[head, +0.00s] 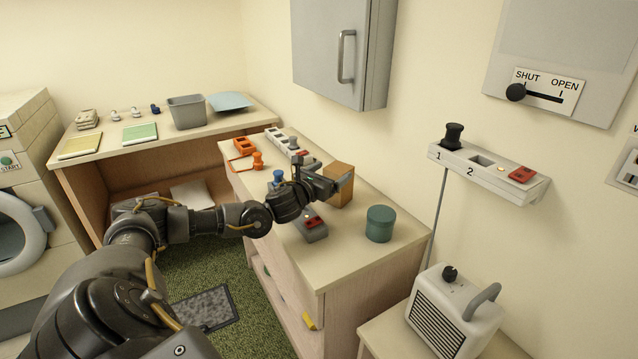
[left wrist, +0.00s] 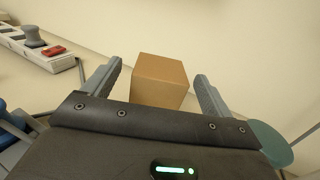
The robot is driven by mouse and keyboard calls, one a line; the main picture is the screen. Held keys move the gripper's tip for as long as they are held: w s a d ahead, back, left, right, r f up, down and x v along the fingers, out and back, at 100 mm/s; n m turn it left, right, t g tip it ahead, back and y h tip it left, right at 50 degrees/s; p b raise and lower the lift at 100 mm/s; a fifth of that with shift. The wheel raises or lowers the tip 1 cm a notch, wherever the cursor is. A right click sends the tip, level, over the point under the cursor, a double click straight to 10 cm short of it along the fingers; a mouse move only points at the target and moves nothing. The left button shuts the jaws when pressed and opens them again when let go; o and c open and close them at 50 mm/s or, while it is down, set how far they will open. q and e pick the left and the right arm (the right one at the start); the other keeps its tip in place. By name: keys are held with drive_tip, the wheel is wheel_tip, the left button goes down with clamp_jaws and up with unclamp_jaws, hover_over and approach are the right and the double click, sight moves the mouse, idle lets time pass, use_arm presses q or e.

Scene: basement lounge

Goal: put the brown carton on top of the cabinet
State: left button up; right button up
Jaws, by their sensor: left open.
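The brown carton (head: 340,184) stands upright on the wooden counter unit (head: 352,257), near the wall. My left gripper (head: 322,182) reaches over the counter from the left, close to the carton. In the left wrist view the carton (left wrist: 160,80) lies ahead, between the lines of the two open fingers. The fingers do not visibly touch it, and the gripper is empty. A grey wall cabinet (head: 328,54) with a bar handle hangs above the counter, door shut; its top is out of the picture. My right gripper is not in view.
A teal round tub (head: 380,224) stands right of the carton. A grey switch box (head: 311,226) with a red switch, a blue-topped object (head: 278,177) and a power strip (head: 283,140) are close to my left arm. A heater (head: 454,311) stands at the lower right.

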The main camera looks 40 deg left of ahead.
use_arm(q)
drive_tip(key=s+f+b, duration=0.1)
drive_tip(key=s, duration=0.5)
drive_tip(key=shift+s+b, duration=0.4)
drive_tip(key=shift+a, duration=0.1)
